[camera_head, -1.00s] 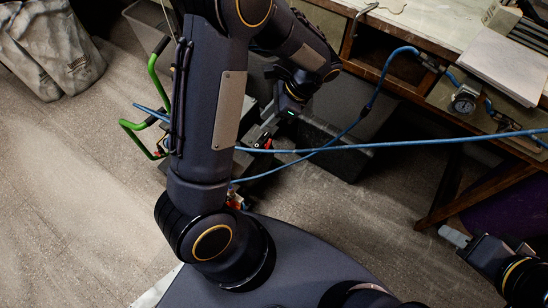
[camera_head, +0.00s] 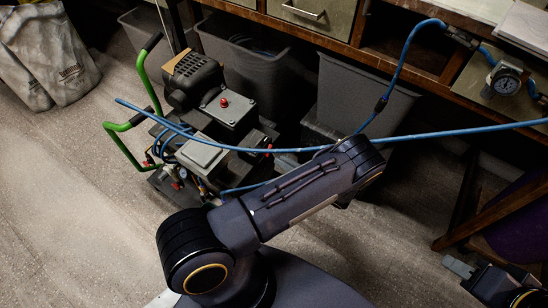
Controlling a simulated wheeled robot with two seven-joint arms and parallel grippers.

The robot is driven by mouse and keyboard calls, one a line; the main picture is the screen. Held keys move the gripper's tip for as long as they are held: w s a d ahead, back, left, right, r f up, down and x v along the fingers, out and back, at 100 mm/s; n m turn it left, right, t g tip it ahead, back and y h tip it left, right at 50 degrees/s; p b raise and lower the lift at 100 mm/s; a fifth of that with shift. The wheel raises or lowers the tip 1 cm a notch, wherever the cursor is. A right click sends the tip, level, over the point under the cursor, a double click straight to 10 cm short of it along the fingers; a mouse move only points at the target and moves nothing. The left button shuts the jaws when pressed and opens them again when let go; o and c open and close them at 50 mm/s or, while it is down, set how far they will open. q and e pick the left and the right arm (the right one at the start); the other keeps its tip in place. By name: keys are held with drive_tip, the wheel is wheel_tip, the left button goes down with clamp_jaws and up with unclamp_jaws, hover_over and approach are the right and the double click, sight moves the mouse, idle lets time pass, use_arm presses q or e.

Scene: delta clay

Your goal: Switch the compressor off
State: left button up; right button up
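The compressor (camera_head: 195,80) stands on the floor left of centre, with green handles (camera_head: 122,127) on its left side. A grey box on top of it carries a red knob (camera_head: 223,102). Smaller red parts and a gauge show low at its front; I cannot tell whether the compressor is on or off. My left arm reaches across in front of the compressor's lower right, and its gripper is out of sight. My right gripper (camera_head: 462,267) is at the lower right, well away from the compressor; whether its fingers are open or shut is unclear.
A blue hose (camera_head: 420,135) runs across the view, close above my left arm. Grey bins (camera_head: 350,95) stand under the workbench (camera_head: 400,20) behind the compressor. A pressure gauge (camera_head: 507,82) is at the bench's right.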

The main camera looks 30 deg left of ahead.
sight(268, 150)
use_arm(q)
drive_tip(key=shift+w+a, duration=0.15)
drive_tip(key=shift+a, duration=2.05)
clamp_jaws()
